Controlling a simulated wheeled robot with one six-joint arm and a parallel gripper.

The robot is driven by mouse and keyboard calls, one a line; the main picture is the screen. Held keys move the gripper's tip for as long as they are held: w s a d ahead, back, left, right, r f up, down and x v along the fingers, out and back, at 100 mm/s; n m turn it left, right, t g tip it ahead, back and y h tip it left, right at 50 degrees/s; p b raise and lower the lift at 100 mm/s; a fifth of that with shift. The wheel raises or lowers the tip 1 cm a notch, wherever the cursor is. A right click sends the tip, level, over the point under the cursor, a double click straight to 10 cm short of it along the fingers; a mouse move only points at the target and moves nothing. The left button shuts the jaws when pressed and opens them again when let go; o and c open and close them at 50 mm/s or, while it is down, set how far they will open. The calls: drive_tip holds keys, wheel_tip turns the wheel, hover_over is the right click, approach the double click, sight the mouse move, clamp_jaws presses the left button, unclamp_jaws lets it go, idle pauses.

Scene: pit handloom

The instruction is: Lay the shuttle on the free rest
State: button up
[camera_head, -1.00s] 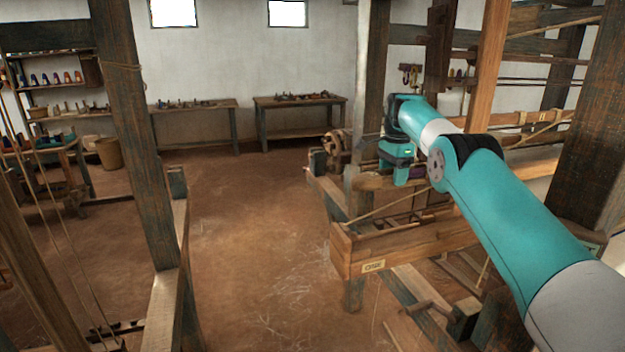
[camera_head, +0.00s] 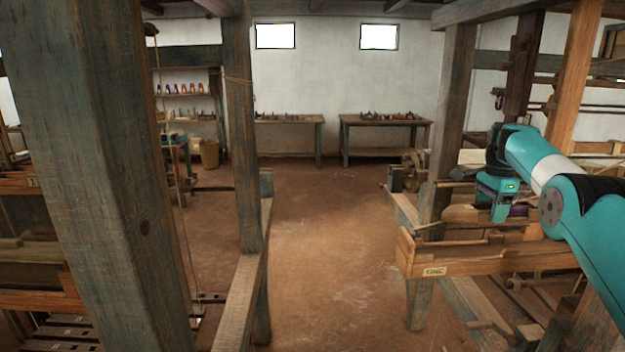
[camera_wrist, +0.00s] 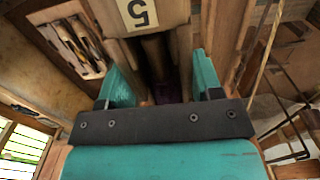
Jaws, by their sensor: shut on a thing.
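My gripper (camera_head: 499,212) is at the right of the head view, above the wooden beam labelled "ONE" (camera_head: 465,265). In the wrist view its two teal fingers (camera_wrist: 163,85) stand either side of a dark, narrow thing with a purple patch (camera_wrist: 164,92), taken to be the shuttle. In the head view a brown wooden piece shows left of the fingers and purple (camera_head: 518,211) right of them. Whether these are both shuttle ends I cannot tell. I cannot make out which rest is free.
A loom post (camera_head: 105,180) stands close at the left, and a thinner post (camera_head: 242,140) stands beyond it. The earth floor (camera_head: 320,260) between the looms is clear. Two benches with small tools (camera_head: 383,122) are by the far wall. Several narrow pieces (camera_wrist: 80,45) lie in a wooden recess.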

drive_tip(key=shift+s+a+f, duration=0.1)
drive_tip(key=shift+f, duration=0.1)
drive_tip(key=shift+w+a+f+n, duration=0.2)
drive_tip(key=shift+f+n, duration=0.1)
drive_tip(key=shift+f, duration=0.15)
drive_tip(key=shift+s+a+f+n, duration=0.1)
drive_tip(key=shift+a+f+n, duration=0.3)
drive_tip(key=shift+f, duration=0.3)
drive_tip(key=s+a+f+n, duration=0.4)
drive_tip(key=s+f, duration=0.1)
drive_tip(key=f, duration=0.3)
drive_tip(key=s+a+f+n, duration=0.4)
drive_tip(key=f+n, duration=0.1)
drive_tip(key=f, duration=0.2)
drive_tip(key=s+a+f+n, duration=0.3)
drive_tip(key=s+n, duration=0.1)
drive_tip(key=s, duration=0.6)
drive_tip(key=s+a+f+n, duration=0.3)
drive_tip(key=s, duration=0.6)
wheel_tip(320, 180, down, 10)
drive_tip(key=b, duration=1)
drive_tip(key=shift+d+r, duration=0.2)
